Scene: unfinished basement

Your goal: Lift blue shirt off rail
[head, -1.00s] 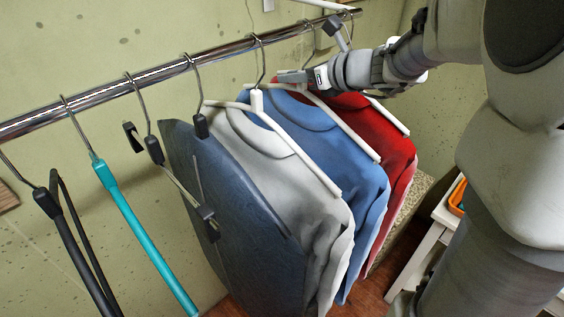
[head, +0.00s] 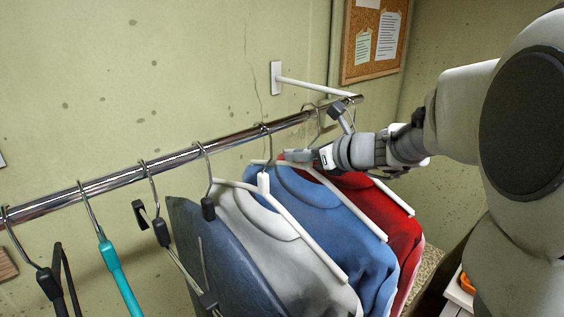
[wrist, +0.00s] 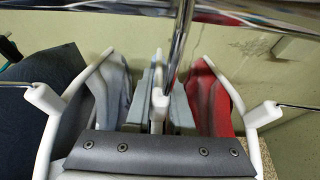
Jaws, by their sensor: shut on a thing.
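The blue shirt (head: 310,200) hangs on a white hanger (head: 352,208) between a grey-white shirt (head: 262,236) and a red shirt (head: 398,228). My gripper (head: 298,156) is at the top of the blue shirt's hanger, just below the metal rail (head: 180,156). In the wrist view, my gripper (wrist: 158,108) is shut on the white neck of the hanger. The metal hook rises from there toward the rail; its top is out of this view. The blue shirt is mostly hidden behind my gripper in the wrist view.
The neighbouring shirts hang close on both sides. Farther left on the rail are a dark garment (head: 192,232), a teal hanger (head: 118,280) and a black hanger (head: 50,284). A wall bracket (head: 312,86) and a corkboard (head: 372,40) are behind the rail's right end.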

